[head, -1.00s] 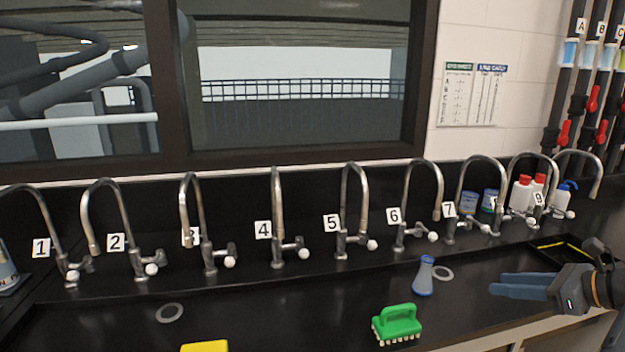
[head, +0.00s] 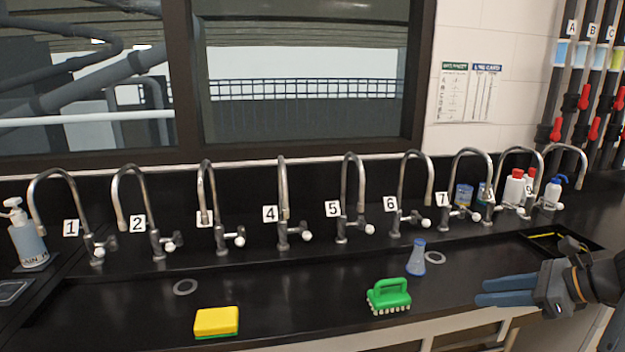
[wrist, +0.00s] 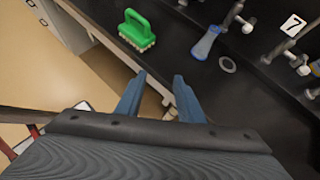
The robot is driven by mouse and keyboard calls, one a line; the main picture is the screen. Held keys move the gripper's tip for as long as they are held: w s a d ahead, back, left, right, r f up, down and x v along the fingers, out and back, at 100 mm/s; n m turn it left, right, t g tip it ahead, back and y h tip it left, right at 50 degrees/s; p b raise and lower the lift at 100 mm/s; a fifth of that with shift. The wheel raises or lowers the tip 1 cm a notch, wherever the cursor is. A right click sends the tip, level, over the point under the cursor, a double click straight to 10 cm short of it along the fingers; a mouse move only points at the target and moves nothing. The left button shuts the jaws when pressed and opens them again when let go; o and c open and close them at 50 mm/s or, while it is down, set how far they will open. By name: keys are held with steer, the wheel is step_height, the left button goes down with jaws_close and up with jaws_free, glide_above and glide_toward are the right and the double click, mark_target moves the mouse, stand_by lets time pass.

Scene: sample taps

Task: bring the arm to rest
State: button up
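My gripper (head: 492,291) is at the right of the head view, in front of the counter's right part, pointing left. In the wrist view my gripper (wrist: 158,90) has its two blue fingers apart with nothing between them. It is open and empty. The green brush (head: 389,296) and the blue flask (head: 416,259) stand on the counter to the left of my fingers in the head view. In the wrist view the green brush (wrist: 136,30) and the flask (wrist: 207,42) lie beyond the fingertips, apart from them.
A row of numbered taps (head: 283,205) runs along the back of the black counter (head: 120,300). A yellow sponge (head: 216,321) lies near the front. A soap bottle (head: 27,240) stands at the left. Bottles and a tray (head: 590,240) are at the back right. Floor (wrist: 30,80) lies before the counter.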

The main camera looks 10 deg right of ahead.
steer(key=s+a+f+n+g+h+b, duration=0.1)
steer(key=s+a+n+g+h, duration=0.1)
steer(key=a+n, duration=1)
steer(key=s+a+f+n+g+h, duration=0.1)
steer(key=s+a+n+g+h, duration=0.2)
steer(key=a+n, duration=1)
steer(key=shift+a+f+n+g+h+b, duration=0.15)
steer(key=shift+n+g+h+b, duration=0.25)
steer(key=shift+n+g+h, duration=0.6)
steer(key=shift+s+n, duration=0.1)
steer(key=shift+n, duration=0.2)
